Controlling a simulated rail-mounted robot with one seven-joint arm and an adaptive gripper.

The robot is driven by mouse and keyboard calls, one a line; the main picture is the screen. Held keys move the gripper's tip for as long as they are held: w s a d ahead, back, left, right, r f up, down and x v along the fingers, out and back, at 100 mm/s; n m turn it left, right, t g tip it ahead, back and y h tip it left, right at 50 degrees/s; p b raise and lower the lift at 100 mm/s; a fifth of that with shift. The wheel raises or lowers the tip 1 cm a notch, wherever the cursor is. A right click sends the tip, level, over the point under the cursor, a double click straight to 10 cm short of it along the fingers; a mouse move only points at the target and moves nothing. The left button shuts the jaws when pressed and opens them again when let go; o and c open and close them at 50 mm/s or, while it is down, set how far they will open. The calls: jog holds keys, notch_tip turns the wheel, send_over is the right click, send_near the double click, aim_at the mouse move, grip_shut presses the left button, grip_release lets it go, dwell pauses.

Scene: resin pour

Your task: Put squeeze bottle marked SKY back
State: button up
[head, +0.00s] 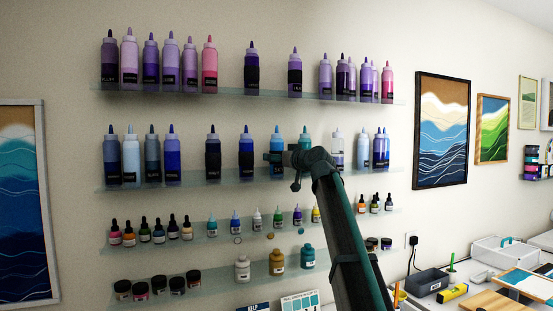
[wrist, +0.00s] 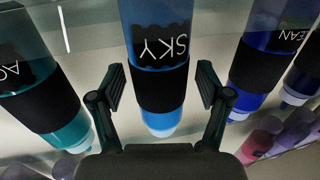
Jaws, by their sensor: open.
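The blue squeeze bottle marked SKY (head: 277,172) stands upright in the second shelf row in the head view, partly hidden by my gripper. In the wrist view the SKY bottle (wrist: 160,25) appears upside down, with its label readable and a black band around its middle. My gripper (wrist: 162,88) is open, with one finger on each side of that band. Gaps show between the fingers and the bottle. In the head view my gripper (head: 282,158) is in front of the bottle.
A teal bottle (wrist: 25,50) and a dark blue bottle (wrist: 265,45) flank SKY closely. Other bottles line the glass shelf (head: 225,178) and the shelf above (head: 220,94). Small dropper bottles and jars stand below. A cluttered worktop (head: 470,300) is at the lower right.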

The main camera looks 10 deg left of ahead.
jog(key=b+v, duration=0.2)
jog(key=v, duration=0.9)
jog(key=shift+s+d+b, duration=0.15)
jog(key=shift+s+b, duration=0.1)
jog(key=shift+b, duration=0.1)
jog(key=shift+f, duration=0.1)
